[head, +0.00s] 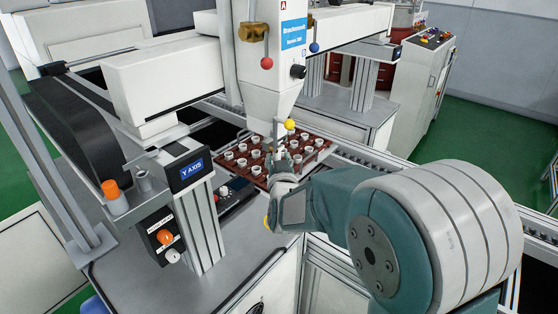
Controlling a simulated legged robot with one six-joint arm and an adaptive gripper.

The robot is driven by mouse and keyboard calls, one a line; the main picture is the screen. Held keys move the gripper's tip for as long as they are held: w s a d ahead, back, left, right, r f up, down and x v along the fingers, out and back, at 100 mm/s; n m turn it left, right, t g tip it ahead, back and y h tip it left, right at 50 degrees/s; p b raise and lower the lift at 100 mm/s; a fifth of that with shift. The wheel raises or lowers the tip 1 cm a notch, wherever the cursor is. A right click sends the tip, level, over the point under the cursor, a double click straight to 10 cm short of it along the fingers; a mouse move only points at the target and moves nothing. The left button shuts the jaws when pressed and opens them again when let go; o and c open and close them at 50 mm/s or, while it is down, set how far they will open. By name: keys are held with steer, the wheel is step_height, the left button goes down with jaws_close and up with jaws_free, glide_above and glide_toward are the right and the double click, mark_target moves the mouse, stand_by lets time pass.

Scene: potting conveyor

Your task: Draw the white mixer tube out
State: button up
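The white dispensing head (268,70) hangs over the conveyor and tapers downward. A narrow, pale piece (275,130) shows below its tip; it is too small to tell whether this is the white mixer tube. My gripper (281,156) is at the end of my arm, just below the head and in front of the tray. Its fingers are small and partly hidden, so I cannot tell whether they are open or shut, or touch the tube.
A dark red tray (256,180) with several white cups lies under the head. The Y AXIS post (200,220) stands left on the grey table (150,285).

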steer(key=shift+a, duration=0.2)
jaws_close()
steer(key=shift+a, duration=0.25)
steer(key=shift+s+d, duration=0.3)
steer(key=shift+d, duration=0.3)
steer(key=shift+s+d, duration=0.15)
steer(key=shift+d, duration=0.05)
steer(key=shift+s+d, duration=0.1)
steer(key=shift+s+d, duration=0.95)
steer(key=shift+d, duration=0.25)
steer(key=shift+s+d, duration=0.15)
steer(key=shift+s+d+f, duration=0.1)
steer(key=shift+s+d, duration=0.65)
steer(key=shift+d, duration=0.25)
